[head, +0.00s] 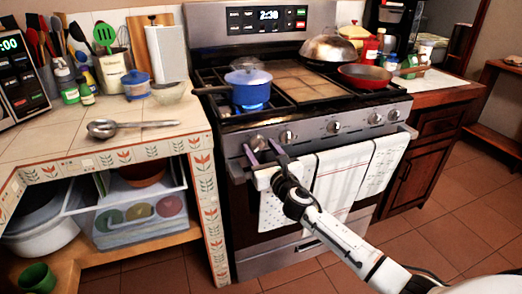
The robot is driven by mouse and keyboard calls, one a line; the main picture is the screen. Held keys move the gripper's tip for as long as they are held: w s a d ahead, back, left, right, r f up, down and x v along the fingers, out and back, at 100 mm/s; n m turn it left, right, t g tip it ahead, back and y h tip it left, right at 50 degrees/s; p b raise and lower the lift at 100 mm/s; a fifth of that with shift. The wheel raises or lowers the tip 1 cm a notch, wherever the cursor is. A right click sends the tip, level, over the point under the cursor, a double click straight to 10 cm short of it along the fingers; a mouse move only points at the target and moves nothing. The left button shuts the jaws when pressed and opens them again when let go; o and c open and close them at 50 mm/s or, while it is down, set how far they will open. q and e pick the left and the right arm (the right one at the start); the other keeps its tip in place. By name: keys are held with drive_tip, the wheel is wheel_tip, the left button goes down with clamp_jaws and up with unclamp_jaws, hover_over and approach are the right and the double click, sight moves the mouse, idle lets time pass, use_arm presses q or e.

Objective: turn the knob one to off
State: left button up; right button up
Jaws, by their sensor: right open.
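The stove (310,205) stands in the middle of the head view, with a row of several knobs on its front panel. The leftmost knob (257,143) is at the panel's left end. My right gripper (264,152) is open in front of this knob, its two purplish fingers to the left and right of it. I cannot tell whether they touch it. A second knob (287,136) is just right of the fingers. A blue flame (251,106) shows under the blue pot (249,88) on the front left burner. My left gripper is not in view.
White towels (344,182) hang on the oven handle, close to my right wrist. A red pan (364,76) and a domed wok (327,50) stand on the stove's right. A ladle (104,129) lies on the tiled counter (60,145) at left.

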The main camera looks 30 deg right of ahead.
drive_tip(key=c, duration=1)
drive_tip(key=shift+c, duration=0.2)
